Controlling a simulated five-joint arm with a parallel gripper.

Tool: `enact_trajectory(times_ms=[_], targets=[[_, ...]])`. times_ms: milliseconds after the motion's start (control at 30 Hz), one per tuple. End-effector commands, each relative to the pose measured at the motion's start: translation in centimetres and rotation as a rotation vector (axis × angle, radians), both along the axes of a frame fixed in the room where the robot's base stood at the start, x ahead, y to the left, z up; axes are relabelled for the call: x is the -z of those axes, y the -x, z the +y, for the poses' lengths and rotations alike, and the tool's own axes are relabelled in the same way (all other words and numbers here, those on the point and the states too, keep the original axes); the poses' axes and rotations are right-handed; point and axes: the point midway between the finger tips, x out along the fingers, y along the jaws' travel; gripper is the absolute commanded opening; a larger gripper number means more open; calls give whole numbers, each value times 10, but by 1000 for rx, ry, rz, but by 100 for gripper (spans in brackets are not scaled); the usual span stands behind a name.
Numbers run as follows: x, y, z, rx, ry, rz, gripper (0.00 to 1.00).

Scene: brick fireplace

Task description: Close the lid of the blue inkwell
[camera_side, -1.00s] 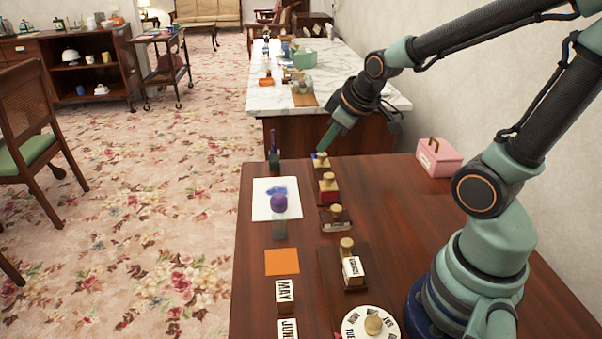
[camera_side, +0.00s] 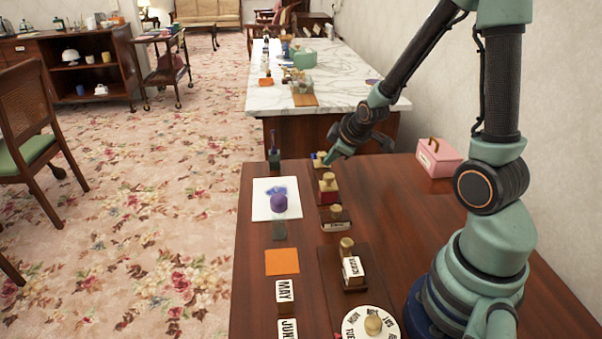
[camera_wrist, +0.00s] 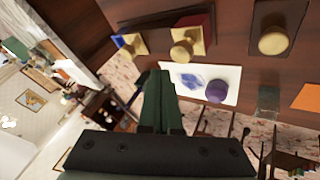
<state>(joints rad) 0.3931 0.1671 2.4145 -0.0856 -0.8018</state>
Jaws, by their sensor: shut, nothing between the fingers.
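The blue inkwell (camera_side: 315,156) stands at the far end of the row on the brown desk. It is small, with blue and brass parts showing. It also shows at the upper left of the wrist view (camera_wrist: 131,45). Whether its lid is open or closed is too small to tell. My gripper (camera_side: 328,163) is shut and empty, low at the right of the inkwell in the side view. The green fingers (camera_wrist: 157,75) point up in the wrist view, below and right of the inkwell. Contact between them cannot be made out.
A red inkwell (camera_side: 328,190) with a brass knob stands just nearer in the row. A white sheet (camera_side: 263,207) carries a purple-knobbed stamp (camera_side: 279,203). A dark bottle (camera_side: 274,158) is at the far left, a pink box (camera_side: 438,158) at the right. The desk's right side is mostly clear.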

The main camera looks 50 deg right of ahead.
Motion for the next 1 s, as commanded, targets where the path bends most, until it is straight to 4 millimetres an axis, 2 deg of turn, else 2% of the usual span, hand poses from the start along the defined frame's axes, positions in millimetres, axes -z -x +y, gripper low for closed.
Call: enact_trajectory(times_ms=[433, 533, 700, 1000], targets=[[42, -29, -12, 1, -1, 2, 0], [40, -38, -28, 11, 10, 3, 0], [40, -45, -41, 17, 19, 8, 0], [40, -48, -46, 19, 21, 11, 0]])
